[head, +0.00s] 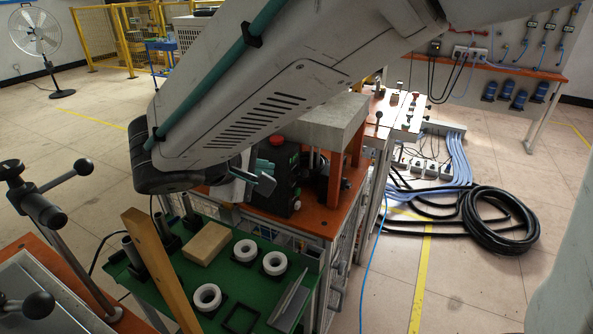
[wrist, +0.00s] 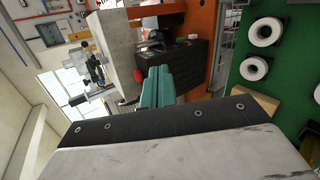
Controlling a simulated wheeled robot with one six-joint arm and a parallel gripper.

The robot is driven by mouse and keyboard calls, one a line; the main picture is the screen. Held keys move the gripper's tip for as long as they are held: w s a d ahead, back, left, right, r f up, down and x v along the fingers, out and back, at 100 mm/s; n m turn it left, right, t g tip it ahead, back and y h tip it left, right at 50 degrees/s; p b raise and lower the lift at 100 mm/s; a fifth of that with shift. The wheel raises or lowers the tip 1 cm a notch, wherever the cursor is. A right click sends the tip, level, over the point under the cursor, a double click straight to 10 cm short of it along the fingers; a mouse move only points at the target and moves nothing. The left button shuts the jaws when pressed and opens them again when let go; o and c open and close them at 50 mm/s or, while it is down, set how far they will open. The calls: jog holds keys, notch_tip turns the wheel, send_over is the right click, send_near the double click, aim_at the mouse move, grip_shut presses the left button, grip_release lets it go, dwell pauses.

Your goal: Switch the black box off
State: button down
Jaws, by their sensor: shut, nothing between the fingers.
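The black box (head: 284,178) stands on the orange-topped bench, with a red knob (head: 277,140) at its top and small controls on its right-hand face. My gripper (head: 265,184) is in front of the box in the head view, its teal fingers partly covering it. In the wrist view the fingers (wrist: 158,72) are shut and empty, pointing toward the black box (wrist: 188,60). A red part (wrist: 139,75) shows just left of the fingers. I cannot tell whether the fingers touch the box, and the switch state is not readable.
A green tray (head: 190,290) in front holds white rings, a wooden block and dark posts. A clamp stand (head: 40,205) is at left. Black hose (head: 505,220) lies coiled on the floor at right.

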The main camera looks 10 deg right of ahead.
aim_at(302, 174)
jog(key=shift+d, duration=0.1)
jog(key=x, duration=1.4)
jog(key=shift+f, duration=0.1)
jog(key=shift+s, duration=0.15)
